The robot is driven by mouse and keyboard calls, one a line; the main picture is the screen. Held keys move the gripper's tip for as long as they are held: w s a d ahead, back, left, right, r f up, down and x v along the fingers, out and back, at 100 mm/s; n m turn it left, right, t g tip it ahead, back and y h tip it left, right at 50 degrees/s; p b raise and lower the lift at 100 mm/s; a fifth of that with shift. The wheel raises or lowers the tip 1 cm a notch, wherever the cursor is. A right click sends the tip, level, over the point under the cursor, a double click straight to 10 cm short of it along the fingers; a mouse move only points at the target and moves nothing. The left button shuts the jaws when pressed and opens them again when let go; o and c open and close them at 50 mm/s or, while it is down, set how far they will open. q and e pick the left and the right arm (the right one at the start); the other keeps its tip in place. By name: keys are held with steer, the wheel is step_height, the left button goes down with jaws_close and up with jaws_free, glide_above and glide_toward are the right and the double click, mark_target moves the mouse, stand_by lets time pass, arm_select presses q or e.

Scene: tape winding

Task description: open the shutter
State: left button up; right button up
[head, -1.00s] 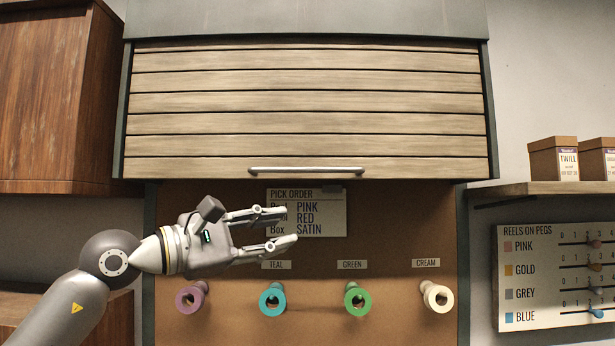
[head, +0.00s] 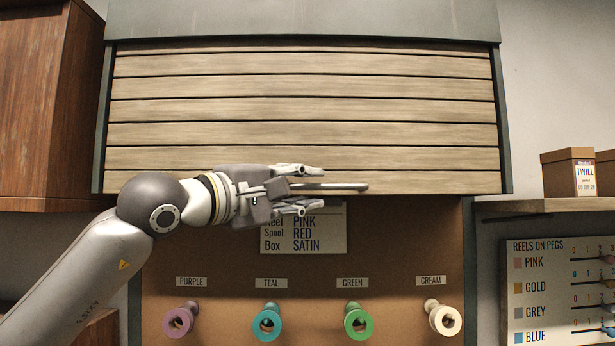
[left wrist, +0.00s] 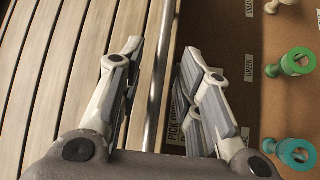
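The shutter (head: 420,135) is a set of pale wooden slats, lowered over the upper part of the cabinet in the head view. It fills the left side of the left wrist view (left wrist: 62,70). Its grey bar handle (head: 345,186) runs along the bottom slat; the gripper hides its left part. My left gripper (head: 311,190) is open at the handle, one finger above the bar and one below. In the left wrist view, the bar (left wrist: 157,90) shows between the spread fingers. Contact cannot be told. My right gripper is not in view.
Below the shutter are a pick order card (head: 332,232) and several reels on pegs, such as the green one (head: 358,319). A wooden cupboard (head: 40,100) stands left. A shelf (head: 530,206) with boxes (head: 570,172) is at right, above a reel chart (head: 535,290).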

arm_select(q)
steer(key=shift+x, duration=0.8)
jaws_close()
